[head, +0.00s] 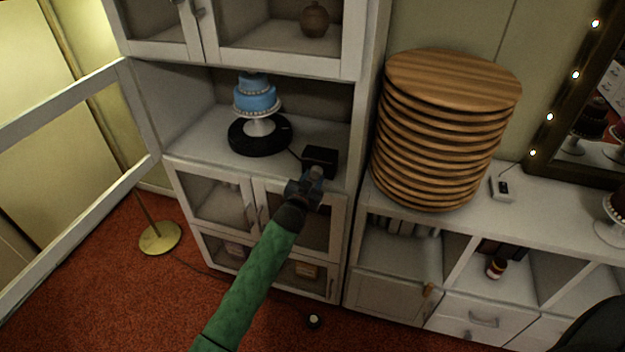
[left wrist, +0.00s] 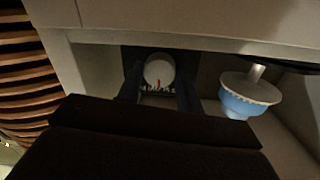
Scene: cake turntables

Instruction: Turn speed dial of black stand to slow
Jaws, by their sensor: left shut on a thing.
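The black stand (head: 259,136) is a round turntable on the cabinet shelf, bearing a blue tiered cake on a white pedestal. A black control box (head: 320,157) sits to its right near the shelf's front edge, joined by a cord. My left gripper (head: 313,176) is at the front of this box and hides part of it. In the left wrist view, the pale round speed dial (left wrist: 159,70) with a red mark lies between the two dark fingers, which are shut on it. Small markings by the dial are too small to read. My right gripper is not in view.
A tall stack of round wooden boards (head: 447,125) stands right of the cabinet divider. The blue cake (head: 256,98) stands left of the gripper. Glass cabinet doors (head: 215,200) lie below the shelf and an upper cabinet (head: 280,62) hangs above it.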

